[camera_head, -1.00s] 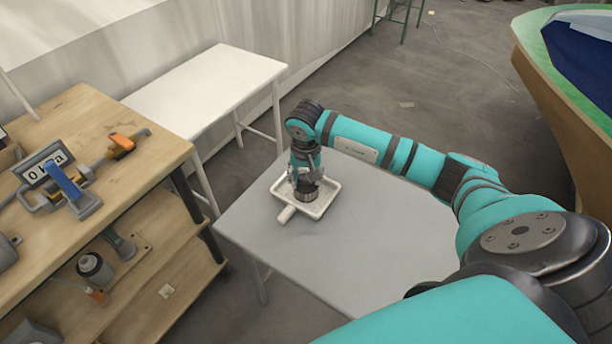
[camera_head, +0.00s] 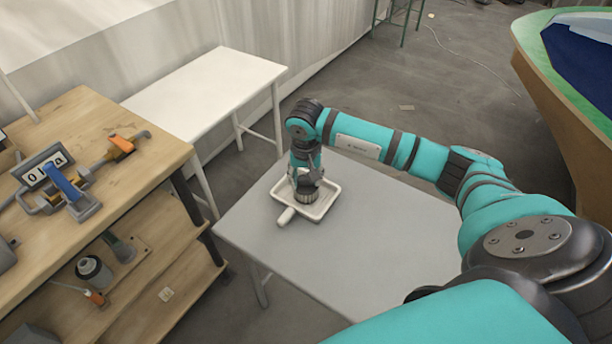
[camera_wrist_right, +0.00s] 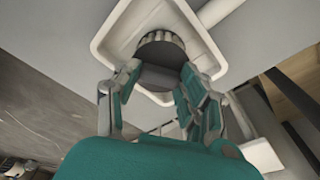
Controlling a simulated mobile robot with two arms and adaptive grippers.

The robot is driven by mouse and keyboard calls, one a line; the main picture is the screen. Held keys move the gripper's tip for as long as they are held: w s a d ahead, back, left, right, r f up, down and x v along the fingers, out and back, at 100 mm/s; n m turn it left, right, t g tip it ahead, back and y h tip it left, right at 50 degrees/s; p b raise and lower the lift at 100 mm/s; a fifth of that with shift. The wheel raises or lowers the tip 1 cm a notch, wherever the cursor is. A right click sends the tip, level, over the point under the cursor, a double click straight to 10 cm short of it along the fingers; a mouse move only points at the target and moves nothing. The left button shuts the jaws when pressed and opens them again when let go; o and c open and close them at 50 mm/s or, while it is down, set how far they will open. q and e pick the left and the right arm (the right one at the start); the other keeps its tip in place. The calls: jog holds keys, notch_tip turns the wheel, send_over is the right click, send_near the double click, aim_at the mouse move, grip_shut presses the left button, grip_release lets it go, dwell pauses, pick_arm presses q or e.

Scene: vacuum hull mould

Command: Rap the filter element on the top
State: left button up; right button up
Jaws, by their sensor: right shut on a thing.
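The filter element (camera_head: 307,196) is a dark, short cylinder with a ribbed side, upright at the pale tray (camera_head: 331,203) on the grey table. Its round top and ribbed edge also show in the right wrist view (camera_wrist_right: 162,47). Whether the filter element's underside touches the tray floor is hidden. My left gripper is out of view.
A white cylindrical piece (camera_head: 286,215) sticks out at the tray's near corner. The grey table (camera_head: 345,255) is otherwise bare. A white table (camera_head: 205,88) stands behind. A wooden bench (camera_head: 135,165) with a display and tools is at left, a hull mould (camera_head: 545,100) at right.

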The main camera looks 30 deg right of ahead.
jog(key=shift+f, duration=0.45)
jog(key=shift+r+p, duration=0.1)
jog(key=shift+p, duration=0.25)
jog(key=shift+r+p, duration=0.85)
jog(key=shift+r, duration=0.6)
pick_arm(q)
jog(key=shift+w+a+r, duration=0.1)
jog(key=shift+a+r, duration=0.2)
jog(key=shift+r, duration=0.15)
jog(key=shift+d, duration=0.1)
pick_arm(e)
jog(key=shift+w, duration=0.1)
